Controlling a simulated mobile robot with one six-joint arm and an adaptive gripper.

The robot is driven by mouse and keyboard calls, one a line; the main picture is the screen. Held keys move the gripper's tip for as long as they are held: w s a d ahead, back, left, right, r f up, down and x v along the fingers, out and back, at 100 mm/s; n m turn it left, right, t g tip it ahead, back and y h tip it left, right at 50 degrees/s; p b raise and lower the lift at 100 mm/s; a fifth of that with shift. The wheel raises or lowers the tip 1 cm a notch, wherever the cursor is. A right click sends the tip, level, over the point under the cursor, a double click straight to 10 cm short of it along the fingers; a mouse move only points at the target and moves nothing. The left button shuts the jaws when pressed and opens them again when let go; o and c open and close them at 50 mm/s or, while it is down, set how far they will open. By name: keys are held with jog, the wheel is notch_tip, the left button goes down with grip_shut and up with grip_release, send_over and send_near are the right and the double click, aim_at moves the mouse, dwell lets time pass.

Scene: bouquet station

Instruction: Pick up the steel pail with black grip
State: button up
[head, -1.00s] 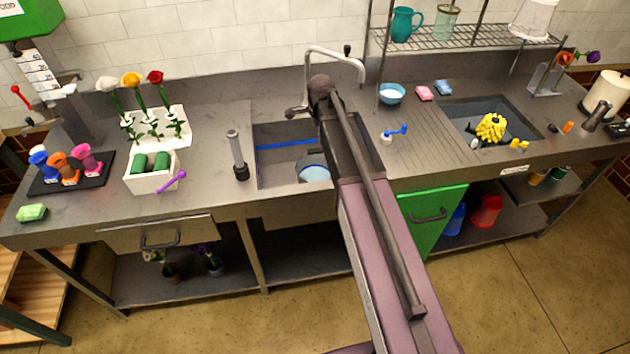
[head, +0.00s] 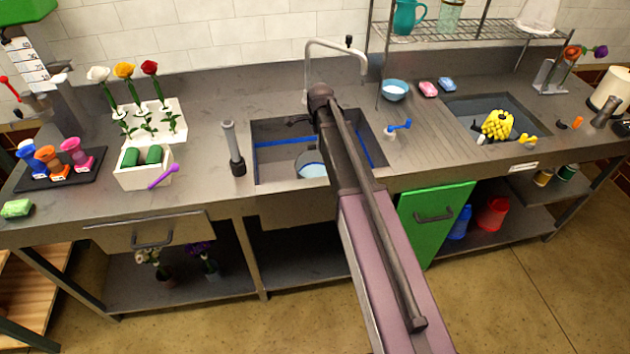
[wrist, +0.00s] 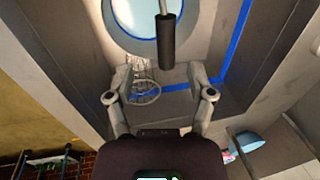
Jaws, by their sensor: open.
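The steel pail (head: 311,169) stands in the left sink, partly hidden by my arm in the head view. It shows as a round rim with a pale blue inside. In the wrist view a round pale-blue opening (wrist: 128,22), apparently the pail's, lies at the top. A black cylindrical grip (wrist: 167,42) on a thin rod crosses in front of it. My gripper (wrist: 160,72) is open, with its two fingers spread. The grip's lower end points into the gap between the fingertips. I cannot tell whether it touches them. In the head view my arm hides the fingers.
The left sink (head: 270,135) has steel walls and a blue line inside. A curved faucet (head: 335,44) rises behind it. A blue-handled item (head: 398,127) lies to the right. A wire basket-like drain (wrist: 145,90) shows between my fingers.

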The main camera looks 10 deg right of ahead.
jog(key=shift+w+f, duration=0.1)
jog(key=shift+f, duration=0.2)
jog(key=f+b, duration=0.1)
jog(key=w+f+b, duration=0.1)
jog(key=f+b, duration=0.1)
jog(key=shift+w, duration=0.1)
jog(key=shift+w+f+b, duration=0.15)
jog(key=shift+f+b, duration=0.7)
jog(key=shift+b, duration=0.2)
jog(key=shift+c, duration=0.2)
grip_shut()
